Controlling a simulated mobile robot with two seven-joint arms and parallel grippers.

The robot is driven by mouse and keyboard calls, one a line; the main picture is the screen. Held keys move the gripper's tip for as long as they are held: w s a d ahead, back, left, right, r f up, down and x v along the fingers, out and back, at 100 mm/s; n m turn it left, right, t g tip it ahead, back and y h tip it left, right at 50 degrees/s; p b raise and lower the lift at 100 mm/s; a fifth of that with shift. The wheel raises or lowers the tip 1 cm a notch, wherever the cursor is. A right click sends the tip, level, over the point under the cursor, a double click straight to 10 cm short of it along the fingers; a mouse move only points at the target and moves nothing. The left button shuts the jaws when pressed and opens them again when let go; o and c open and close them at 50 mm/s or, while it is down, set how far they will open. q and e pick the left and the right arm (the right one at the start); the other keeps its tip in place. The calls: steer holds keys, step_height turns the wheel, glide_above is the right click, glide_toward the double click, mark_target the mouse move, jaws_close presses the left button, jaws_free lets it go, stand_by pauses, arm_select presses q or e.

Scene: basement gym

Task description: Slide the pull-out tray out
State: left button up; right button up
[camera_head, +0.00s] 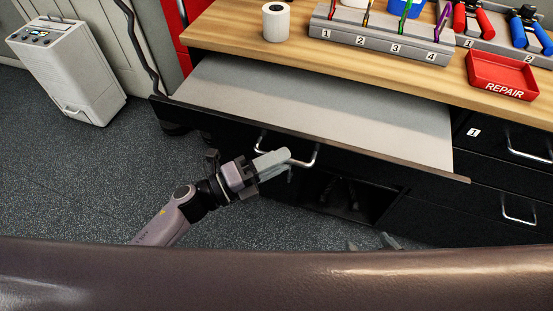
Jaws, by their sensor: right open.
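The pull-out tray (330,105), a wide grey board with a dark front edge, extends from under the wooden worktop. A silver bar handle (305,161) shows just below its front edge; what it is fixed to is unclear. My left gripper (272,165) is at this handle, its pale fingers covering the bar's middle. The fingers look close together, but whether they grip the bar is hidden. My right gripper (371,244) shows only as fingertips above my brown body at the bottom. They are apart, with nothing seen between them.
The worktop (225,32) holds a white roll (276,22), a numbered tool rack (380,38), pliers on a stand and a red REPAIR bin (501,76). Dark drawers (510,177) with handles are at right. A white appliance (68,70) stands at left. Floor (80,175) is clear front left.

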arm_select(q)
jaws_close()
steer(key=s, duration=0.1)
steer(key=s+a, duration=0.1)
steer(key=s, duration=0.1)
steer(key=s+p, duration=0.1)
steer(key=shift+s+a, duration=0.3)
steer(key=shift+s, duration=0.05)
steer(key=shift+o, duration=1.2)
jaws_free()
steer(key=shift+a, duration=0.1)
